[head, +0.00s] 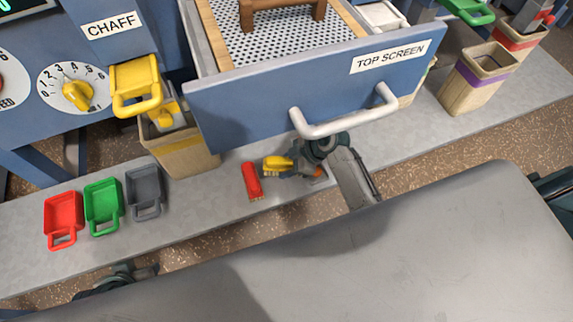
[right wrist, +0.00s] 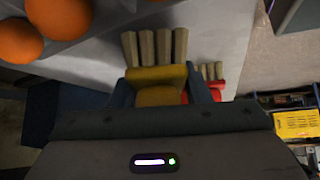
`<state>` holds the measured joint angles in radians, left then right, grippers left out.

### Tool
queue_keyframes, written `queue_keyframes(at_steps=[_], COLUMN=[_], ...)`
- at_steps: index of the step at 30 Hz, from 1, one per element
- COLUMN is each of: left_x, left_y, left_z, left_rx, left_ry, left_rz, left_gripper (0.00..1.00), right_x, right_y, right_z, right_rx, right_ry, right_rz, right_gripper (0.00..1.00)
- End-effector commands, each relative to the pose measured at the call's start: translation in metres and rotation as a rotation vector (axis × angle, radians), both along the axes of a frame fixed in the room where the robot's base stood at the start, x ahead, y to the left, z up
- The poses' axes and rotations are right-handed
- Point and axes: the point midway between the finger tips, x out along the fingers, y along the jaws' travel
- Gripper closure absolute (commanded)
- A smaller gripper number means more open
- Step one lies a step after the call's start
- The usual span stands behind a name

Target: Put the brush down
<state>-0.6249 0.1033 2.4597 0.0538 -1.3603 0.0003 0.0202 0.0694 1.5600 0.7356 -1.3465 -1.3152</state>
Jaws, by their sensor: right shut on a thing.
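My right gripper (head: 290,166) is shut on a yellow brush (head: 277,162), just below the drawer handle. In the right wrist view the yellow brush (right wrist: 157,75) sits between the fingers, with pale bristle tufts pointing away from me. A red brush (head: 252,181) lies on the grey bench, left of the yellow one and close to it. It also shows in part in the right wrist view (right wrist: 216,88). I cannot tell whether the yellow brush touches the bench. A dark part of my left arm shows at the lower left, but its jaws are not clear.
The blue TOP SCREEN drawer (head: 260,100) with its white handle (head: 345,118) overhangs the bench (head: 215,205). Red (head: 63,215), green (head: 102,203) and grey (head: 144,190) scoops stand at the left. A bin (head: 180,155) stands under the yellow chute. Bare bench lies left of the red brush.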

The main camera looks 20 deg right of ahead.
Motion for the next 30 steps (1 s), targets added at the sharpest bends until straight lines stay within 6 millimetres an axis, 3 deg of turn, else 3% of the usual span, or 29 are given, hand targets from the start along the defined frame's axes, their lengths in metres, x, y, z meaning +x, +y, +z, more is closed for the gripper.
queue_keyframes(at_steps=[9,10,13,23,30], left_x=[0.002,0.003,0.003,-0.002,-0.002], left_y=[-0.001,-0.001,-0.001,-0.001,0.002], left_z=[-0.002,-0.001,-0.001,-0.002,0.007], left_rx=[-0.006,-0.008,-0.008,-0.007,0.012], left_ry=[-0.016,-0.021,-0.023,-0.007,0.025], left_rz=[-0.002,-0.002,-0.002,0.0,0.005], left_gripper=[0.64,0.64,0.64,0.64,0.64], right_x=[0.0,0.0,0.0,0.0,-0.007], right_y=[0.0,0.0,0.0,0.0,-0.021], right_z=[-0.005,-0.004,-0.004,-0.001,0.028], right_rx=[0.001,0.0,0.0,0.0,-0.004], right_ry=[0.0,-0.001,-0.001,-0.001,-0.004], right_rz=[0.0,0.001,0.001,0.001,0.001], right_gripper=[0.93,0.53,0.35,0.35,0.35])
